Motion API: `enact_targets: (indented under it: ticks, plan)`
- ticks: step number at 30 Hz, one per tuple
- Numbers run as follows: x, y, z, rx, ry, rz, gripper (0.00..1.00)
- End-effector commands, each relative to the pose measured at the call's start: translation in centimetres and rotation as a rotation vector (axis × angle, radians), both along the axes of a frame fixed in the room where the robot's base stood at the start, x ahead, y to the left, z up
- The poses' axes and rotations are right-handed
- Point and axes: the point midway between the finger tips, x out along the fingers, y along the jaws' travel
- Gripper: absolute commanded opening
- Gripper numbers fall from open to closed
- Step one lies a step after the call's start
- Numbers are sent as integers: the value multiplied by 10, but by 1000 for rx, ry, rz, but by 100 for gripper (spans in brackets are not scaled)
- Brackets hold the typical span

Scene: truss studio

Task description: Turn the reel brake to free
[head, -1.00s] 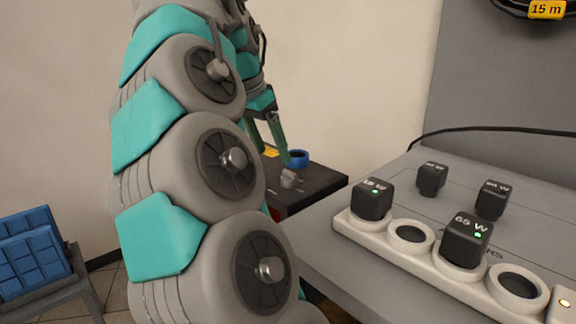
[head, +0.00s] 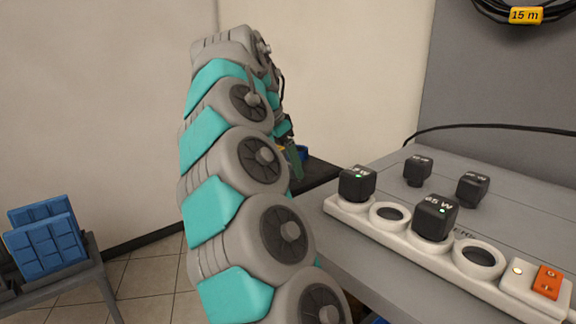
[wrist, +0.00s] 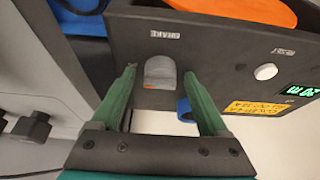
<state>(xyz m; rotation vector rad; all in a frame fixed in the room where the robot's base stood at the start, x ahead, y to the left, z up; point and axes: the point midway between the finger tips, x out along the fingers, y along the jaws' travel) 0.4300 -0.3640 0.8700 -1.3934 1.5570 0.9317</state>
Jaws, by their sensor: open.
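A little orange shows at the knob's lower edge. My gripper (wrist: 159,80) is open, with one green fingertip on each side of the knob; I cannot tell whether either touches it. In the head view my arm hides most of the gripper and the knob; a green finger (head: 296,161) shows beside the dark box (head: 320,172).
The panel also carries a white round knob (wrist: 265,71), a green display (wrist: 299,89) and a yellow label (wrist: 257,107). An orange part (wrist: 240,10) lies above. A power strip (head: 405,236) with black plugs stands on the grey table (head: 400,165). Blue crates (head: 45,240) stand left.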

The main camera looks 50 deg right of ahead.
Motion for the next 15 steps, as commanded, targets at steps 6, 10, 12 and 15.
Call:
enact_targets:
  ticks: [6, 10, 12, 15]
  plan:
    - [0, 0, 0, 0, 0, 0, 67]
    - [0, 0, 1, 0, 0, 0, 52]
    - [0, 0, 1, 0, 0, 0, 44]
    - [0, 0, 1, -1, 0, 0, 33]
